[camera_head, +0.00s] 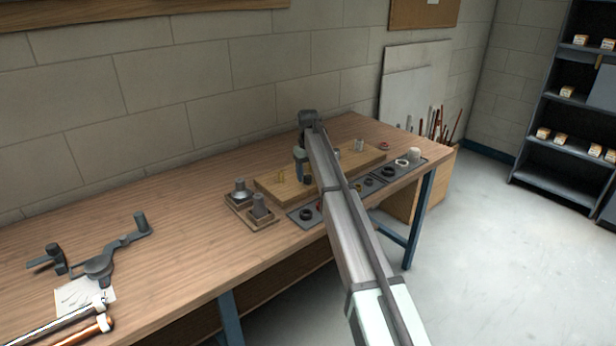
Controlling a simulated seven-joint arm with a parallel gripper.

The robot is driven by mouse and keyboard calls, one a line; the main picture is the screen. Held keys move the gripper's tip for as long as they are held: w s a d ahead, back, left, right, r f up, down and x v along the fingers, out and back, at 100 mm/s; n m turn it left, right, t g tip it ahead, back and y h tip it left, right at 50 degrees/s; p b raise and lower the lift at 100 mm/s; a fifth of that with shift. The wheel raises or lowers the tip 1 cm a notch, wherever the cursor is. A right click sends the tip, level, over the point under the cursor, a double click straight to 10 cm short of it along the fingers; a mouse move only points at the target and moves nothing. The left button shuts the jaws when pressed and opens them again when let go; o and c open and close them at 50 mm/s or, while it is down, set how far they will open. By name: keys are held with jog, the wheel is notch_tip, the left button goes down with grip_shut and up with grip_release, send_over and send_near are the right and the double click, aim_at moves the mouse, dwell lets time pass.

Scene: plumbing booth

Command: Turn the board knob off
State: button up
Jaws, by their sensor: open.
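The wooden board (268,187) lies on the workbench, with my arm crossing over its middle. Small metal fittings (359,145) stand on its right part, and small brass-coloured pins (280,177) stand on its left part. My gripper (304,179) points down over the board, just left of my forearm. It is open, but its fingertips are small and dark here. I cannot make out the board knob; it may be hidden behind my gripper or arm. Whether my gripper touches anything cannot be told.
The workbench (180,215) has dark trays (432,152) with rings along its front edge. Two grey fittings stand on a small wooden base (236,204) left of the board. A grey clamp-like tool (100,264) and pipes (70,318) lie at left. The bench middle-left is clear.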

aim_at(308, 177)
notch_tip(308, 177, up, 12)
jog(key=shift+r, duration=0.15)
dwell(0.3)
